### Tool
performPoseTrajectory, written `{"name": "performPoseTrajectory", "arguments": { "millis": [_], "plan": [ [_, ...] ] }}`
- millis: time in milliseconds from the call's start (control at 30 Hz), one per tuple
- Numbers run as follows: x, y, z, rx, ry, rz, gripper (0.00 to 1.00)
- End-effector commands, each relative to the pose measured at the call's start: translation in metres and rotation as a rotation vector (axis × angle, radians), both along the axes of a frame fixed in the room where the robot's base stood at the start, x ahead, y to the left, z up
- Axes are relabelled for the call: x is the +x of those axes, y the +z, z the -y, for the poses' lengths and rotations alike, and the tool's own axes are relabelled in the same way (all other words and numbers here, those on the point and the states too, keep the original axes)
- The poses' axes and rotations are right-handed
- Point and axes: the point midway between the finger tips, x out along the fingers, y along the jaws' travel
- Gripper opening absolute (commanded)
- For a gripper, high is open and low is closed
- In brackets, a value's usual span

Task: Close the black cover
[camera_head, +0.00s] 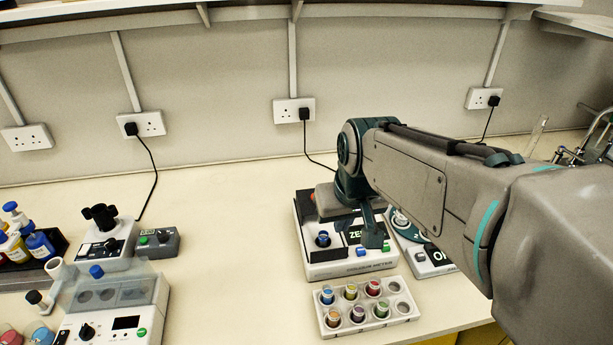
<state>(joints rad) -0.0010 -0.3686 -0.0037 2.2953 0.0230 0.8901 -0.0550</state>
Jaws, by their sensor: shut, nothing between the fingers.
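The white colour meter (345,268) stands on the bench in the middle of the head view, with a black top panel and a "ZE..." label partly hidden. A blue-topped piece (323,239) sits in the left part of its panel. My gripper (373,236) points down over the right part of the meter, its dark teal fingers shut and empty in front of the panel. I cannot make out the black cover clearly; my gripper and wrist hide the back of the meter. I cannot tell whether the fingers touch the meter.
A white rack (366,318) with several coloured vials stands in front of the meter. Another device (432,262) is close on its right, partly under my arm. A device with a clear lid (112,283) and bottles stand at left. Bench between is clear.

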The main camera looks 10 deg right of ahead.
Motion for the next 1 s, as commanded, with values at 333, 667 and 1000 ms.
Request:
{"name": "performPoseTrajectory", "arguments": {
  "millis": [333, 667, 1000],
  "plan": [
    [0.12, 0.011, -0.001, 0.005, 0.051, 0.009, 0.0],
    [0.219, -0.006, -0.002, 0.002, 0.097, 0.02, 0.0],
    [0.258, -0.021, -0.003, -0.003, 0.119, 0.027, 0.0]
  ]
}}
